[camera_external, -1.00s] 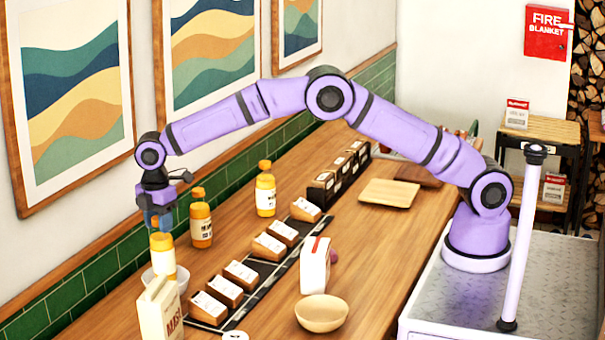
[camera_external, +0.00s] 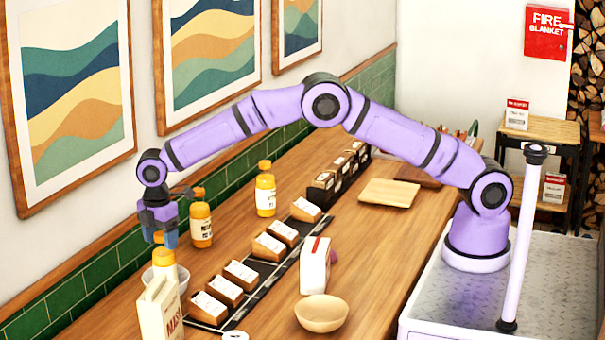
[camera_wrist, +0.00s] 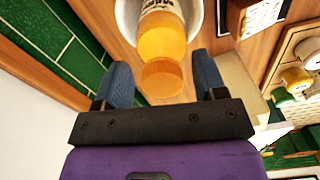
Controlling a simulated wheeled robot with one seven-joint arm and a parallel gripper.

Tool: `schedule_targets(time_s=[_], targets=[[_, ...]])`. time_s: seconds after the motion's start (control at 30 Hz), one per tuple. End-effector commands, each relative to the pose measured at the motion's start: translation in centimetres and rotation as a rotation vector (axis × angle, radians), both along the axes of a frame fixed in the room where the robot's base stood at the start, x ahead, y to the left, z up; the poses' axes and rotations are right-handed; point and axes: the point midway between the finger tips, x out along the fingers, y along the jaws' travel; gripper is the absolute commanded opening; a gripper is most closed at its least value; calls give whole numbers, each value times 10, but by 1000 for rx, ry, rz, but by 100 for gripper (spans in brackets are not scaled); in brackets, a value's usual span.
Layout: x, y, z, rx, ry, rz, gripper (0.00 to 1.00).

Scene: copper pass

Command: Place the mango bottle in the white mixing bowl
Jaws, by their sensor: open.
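An orange bottle with a pale label (camera_external: 164,273), which I take to be the mango bottle, stands below my gripper at the near left of the counter. In the wrist view the bottle (camera_wrist: 160,42) has its base end within the white mixing bowl (camera_wrist: 123,14); its label is too small to read. The bowl (camera_external: 148,276) shows only partly in the external view, behind the carton. My gripper (camera_external: 163,241) points down just above the bottle. Its blue fingers are apart on either side of the orange cap (camera_wrist: 162,79), with gaps visible.
A cream carton (camera_external: 159,310) stands close in front of the bowl. Two similar orange bottles (camera_external: 201,226) (camera_external: 265,196) stand by the wall. A row of wooden card boxes (camera_external: 240,274), a white carton (camera_external: 315,267) and a wooden bowl (camera_external: 321,313) lie rightward.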

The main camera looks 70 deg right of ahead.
Motion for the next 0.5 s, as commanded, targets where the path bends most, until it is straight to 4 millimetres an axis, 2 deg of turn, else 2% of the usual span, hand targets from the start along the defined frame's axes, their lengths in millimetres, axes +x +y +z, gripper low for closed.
schedule_targets(time_s=[0.17, 0.37, 0.5], targets=[[0, 0, 9, 2, -2, 0, 64], [1, 0, 42, 3, -3, 0, 64], [1, 0, 72, 2, -4, 0, 64]])
